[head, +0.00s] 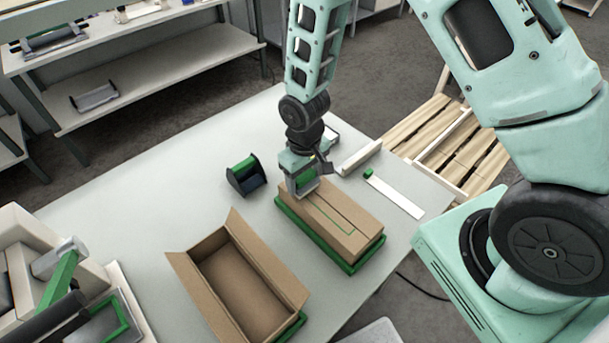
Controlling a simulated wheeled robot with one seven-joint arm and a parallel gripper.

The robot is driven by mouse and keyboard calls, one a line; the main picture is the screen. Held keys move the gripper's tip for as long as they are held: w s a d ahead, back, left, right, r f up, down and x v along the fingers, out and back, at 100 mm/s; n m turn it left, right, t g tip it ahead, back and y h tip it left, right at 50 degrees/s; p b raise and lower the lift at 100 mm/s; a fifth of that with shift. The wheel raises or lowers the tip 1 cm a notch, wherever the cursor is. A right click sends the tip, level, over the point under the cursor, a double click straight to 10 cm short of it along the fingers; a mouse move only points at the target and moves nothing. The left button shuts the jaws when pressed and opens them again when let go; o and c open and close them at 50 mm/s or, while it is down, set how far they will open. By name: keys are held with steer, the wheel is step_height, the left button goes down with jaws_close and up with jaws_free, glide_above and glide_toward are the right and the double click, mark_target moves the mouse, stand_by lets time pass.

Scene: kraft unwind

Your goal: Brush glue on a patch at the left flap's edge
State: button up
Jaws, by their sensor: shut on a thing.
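A closed brown box (352,241) lies in a green tray (348,267) on the table. Its top shows a long seam and a thin green outline. My gripper (303,190) is at the far left end of this box's top, pointing down. It is shut on a small green thing (304,179), mostly hidden between the jaws; I cannot tell whether it is the brush. I also cannot tell whether it touches the box. A second brown box (243,284) stands open to the left with its side flaps spread. No glue can be made out.
A dark holder with a green roll (246,175) stands left of my gripper. A white bar (360,157) and a white strip with a green end (397,194) lie to the right. A machine (62,275) with a green lever fills the lower left. The table's left middle is clear.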

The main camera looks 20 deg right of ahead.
steer(key=shift+f, duration=0.4)
steer(key=shift+s, duration=0.1)
steer(key=shift+s+d+r, duration=0.15)
steer(key=shift+s+d, duration=0.1)
steer(key=shift+s, duration=0.45)
steer(key=shift+s+d+f+b, duration=0.1)
steer(key=shift+s+d+b, duration=0.1)
steer(key=shift+s, duration=0.4)
steer(key=shift+s+d+f+b, duration=0.1)
steer(key=shift+s+d+b, duration=0.15)
steer(key=shift+s, duration=0.4)
steer(key=shift+s+d+b, duration=0.15)
steer(key=shift+s+b, duration=0.05)
steer(key=shift+s, duration=0.4)
steer(key=shift+s+d+r, duration=0.1)
steer(key=shift+s+d, duration=0.1)
steer(key=shift+s, duration=0.45)
steer(key=shift+s+d+r, duration=0.1)
steer(key=shift+s+d, duration=0.1)
steer(key=shift+s, duration=0.4)
steer(key=shift+s+d+f+b, duration=0.1)
steer(key=shift+s+d+b, duration=0.2)
steer(key=shift+s, duration=0.45)
steer(key=shift+s+d+f+b, duration=0.1)
steer(key=shift+s+d+b, duration=0.15)
steer(key=shift+s, duration=0.5)
steer(key=shift+s+r+p, duration=0.15)
steer(key=shift+p, duration=0.3)
